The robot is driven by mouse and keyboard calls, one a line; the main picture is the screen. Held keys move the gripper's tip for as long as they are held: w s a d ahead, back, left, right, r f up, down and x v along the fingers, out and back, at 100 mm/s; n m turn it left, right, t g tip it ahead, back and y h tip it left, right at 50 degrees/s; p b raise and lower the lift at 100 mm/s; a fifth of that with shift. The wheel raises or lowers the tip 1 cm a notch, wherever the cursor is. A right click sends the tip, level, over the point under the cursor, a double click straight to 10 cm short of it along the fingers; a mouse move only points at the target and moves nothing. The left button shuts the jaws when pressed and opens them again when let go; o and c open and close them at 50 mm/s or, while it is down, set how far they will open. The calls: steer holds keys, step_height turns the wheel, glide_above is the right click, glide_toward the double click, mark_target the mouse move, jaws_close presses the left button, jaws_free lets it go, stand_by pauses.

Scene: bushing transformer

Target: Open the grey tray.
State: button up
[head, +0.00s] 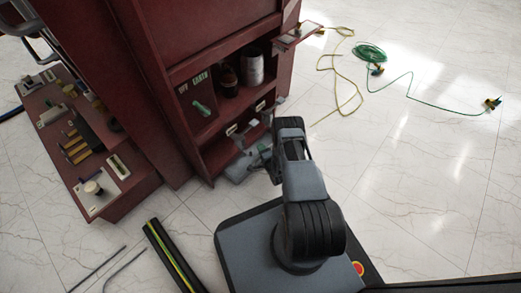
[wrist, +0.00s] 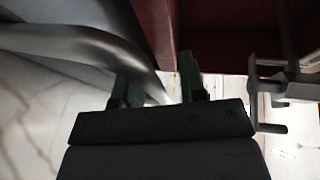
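My gripper (wrist: 157,88) shows in the wrist view with two green-padded fingers standing apart. A smooth grey curved bar (wrist: 95,45) comes in from the left and ends near the gap between the fingers; I cannot tell whether it touches them or what it belongs to. In the head view my arm covers part of the cabinet's lower front. Grey parts with a bit of green (head: 245,168) show low beside the cabinet, partly hidden; I cannot tell tray from gripper there. No grey tray can be made out clearly in either view.
The dark red cabinet (head: 213,50) has open shelves with jars and labelled fronts below. Grey metal fittings (wrist: 280,80) stand right of my gripper. A low red bench (head: 60,130) holds small parts.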

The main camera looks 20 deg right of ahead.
steer(key=shift+a, duration=0.1)
steer(key=shift+c, duration=0.6)
jaws_close()
